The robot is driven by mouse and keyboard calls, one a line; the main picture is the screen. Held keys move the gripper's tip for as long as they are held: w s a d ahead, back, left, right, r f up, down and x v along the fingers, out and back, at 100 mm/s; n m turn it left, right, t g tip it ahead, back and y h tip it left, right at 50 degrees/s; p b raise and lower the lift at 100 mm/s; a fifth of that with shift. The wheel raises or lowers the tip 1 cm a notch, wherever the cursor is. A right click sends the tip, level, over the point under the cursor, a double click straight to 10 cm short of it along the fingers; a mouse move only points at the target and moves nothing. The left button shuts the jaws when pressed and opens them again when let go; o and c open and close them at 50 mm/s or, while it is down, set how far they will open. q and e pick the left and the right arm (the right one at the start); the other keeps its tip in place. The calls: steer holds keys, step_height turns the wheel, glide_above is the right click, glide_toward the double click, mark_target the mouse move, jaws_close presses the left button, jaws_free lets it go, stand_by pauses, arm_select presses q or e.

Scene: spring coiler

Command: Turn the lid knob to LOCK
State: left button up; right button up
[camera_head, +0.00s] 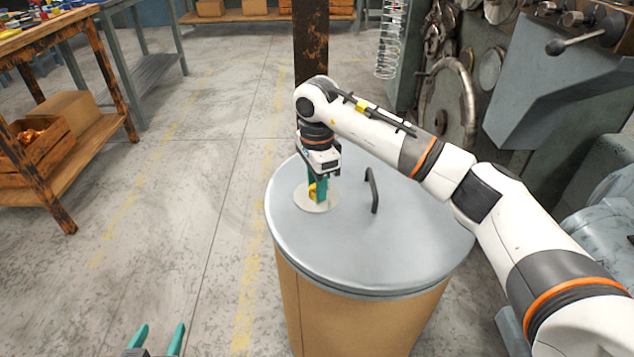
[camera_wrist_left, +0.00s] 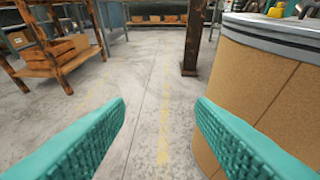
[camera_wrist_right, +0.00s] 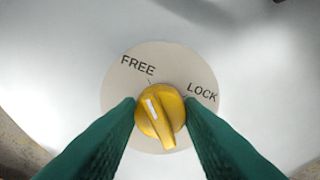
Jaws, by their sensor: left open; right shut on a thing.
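The yellow lid knob (camera_wrist_right: 160,112) sits on a pale round dial plate (camera_wrist_right: 122,78) marked FREE and LOCK in the right wrist view. Its white mark points up and slightly left, close to the FREE tick. My right gripper (camera_wrist_right: 160,115) is shut on the knob, one green finger on each side. In the head view the right gripper (camera_head: 317,190) points down at the knob (camera_head: 313,192) on the grey drum lid (camera_head: 420,225). My left gripper (camera_head: 155,340) is open and empty, low at the left of the drum; its fingers also show in the left wrist view (camera_wrist_left: 160,125).
A black handle (camera_head: 372,190) stands on the lid right of the knob. The brown drum (camera_head: 350,318) stands on open concrete floor. A rusty post (camera_head: 310,40) is behind it, machinery (camera_head: 540,90) at right, a wooden bench (camera_head: 70,180) at left.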

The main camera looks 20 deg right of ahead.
steer(key=m+p, duration=0.2)
steer(key=shift+r+m, duration=0.15)
steer(key=shift+m, duration=0.25)
steer(key=m+p, duration=0.2)
steer(key=m, duration=0.1)
arm_select(q)
steer(key=s+a+f+g+y+p, duration=0.1)
steer(key=s+a+f+g, duration=0.1)
steer(key=s+g, duration=0.35)
steer(key=s+a+f+g+y+p, duration=0.1)
steer(key=s+a+f+g+y, duration=0.2)
steer(key=s, duration=0.4)
arm_select(e)
steer(key=m, duration=0.4)
steer(key=m+p, duration=0.3)
steer(key=m, duration=0.4)
arm_select(q)
step_height(320, 180, down, 15)
steer(key=g+h, duration=0.1)
steer(key=g, duration=0.1)
steer(key=shift+w+d+r+n+p, duration=0.2)
steer(key=shift+w+d+n+p, duration=0.1)
steer(key=shift+w+d+p, duration=0.1)
arm_select(e)
steer(key=shift+m, duration=0.6)
steer(key=o, duration=1)
